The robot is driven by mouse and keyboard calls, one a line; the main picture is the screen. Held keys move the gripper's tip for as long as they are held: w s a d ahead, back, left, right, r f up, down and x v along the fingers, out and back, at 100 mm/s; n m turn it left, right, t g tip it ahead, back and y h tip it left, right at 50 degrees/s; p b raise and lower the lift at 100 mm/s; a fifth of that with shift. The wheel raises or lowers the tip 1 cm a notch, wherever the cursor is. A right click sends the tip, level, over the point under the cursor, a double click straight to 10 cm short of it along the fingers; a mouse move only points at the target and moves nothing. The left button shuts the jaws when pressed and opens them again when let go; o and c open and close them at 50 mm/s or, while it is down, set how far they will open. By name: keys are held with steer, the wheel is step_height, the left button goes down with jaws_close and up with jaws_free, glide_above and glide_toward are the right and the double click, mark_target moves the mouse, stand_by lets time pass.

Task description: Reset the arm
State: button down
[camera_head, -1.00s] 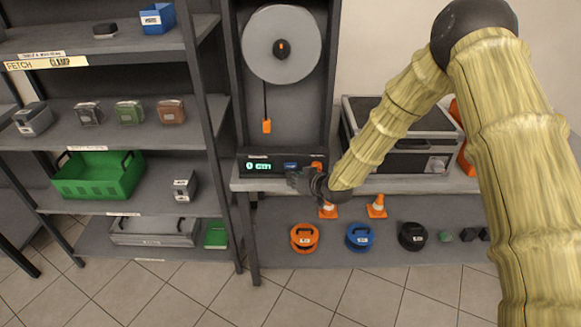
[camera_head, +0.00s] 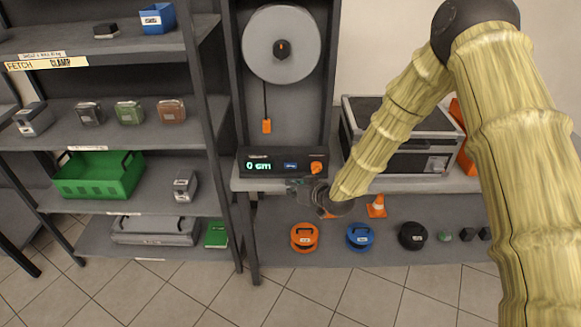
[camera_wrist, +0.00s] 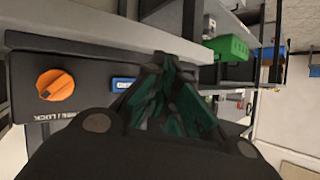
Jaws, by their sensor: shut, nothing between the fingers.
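My gripper (camera_head: 296,188) is in front of the bench edge, just below the black control box (camera_head: 283,162) with its "0 cm" display. In the wrist view my gripper (camera_wrist: 163,62) shows with its fingers together and nothing between them. An orange knob (camera_wrist: 55,85) and a blue button (camera_wrist: 124,84) of the box lie to its left there. In the head view the orange knob (camera_head: 316,167) and blue button (camera_head: 291,166) show uncovered. My fingers look apart from both, though the exact gap is hard to tell.
A grey reel (camera_head: 283,44) with a hanging orange tag (camera_head: 266,126) is above the box. A black case (camera_head: 402,137) stands on the bench. Orange, blue (camera_head: 360,237) and black discs and a cone (camera_head: 376,206) are on the lower shelf. A shelf rack with a green bin (camera_head: 99,175) is left.

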stand_by(0.3)
steer(key=s+d+f+m+g+h, duration=0.15)
steer(key=s+d+f, duration=0.35)
steer(key=s+f, duration=0.5)
steer(key=s+d+f+m+g+h, duration=0.1)
steer(key=s+d+f+g+h, duration=0.35)
steer(key=s, duration=0.75)
steer(key=s+d+f+m+g, duration=0.1)
steer(key=s+d, duration=0.3)
steer(key=s, duration=0.5)
steer(key=s+d+f+g+h, duration=0.1)
steer(key=s+d+f, duration=0.2)
steer(key=s, duration=0.6)
steer(key=s+d+f+m+g, duration=0.1)
steer(key=s+d+f, duration=0.2)
steer(key=s, duration=0.6)
steer(key=shift+s+d+m+g+h, duration=0.2)
steer(key=shift+d+m+g+h, duration=0.15)
steer(key=shift+d, duration=0.9)
steer(key=shift+f, duration=0.1)
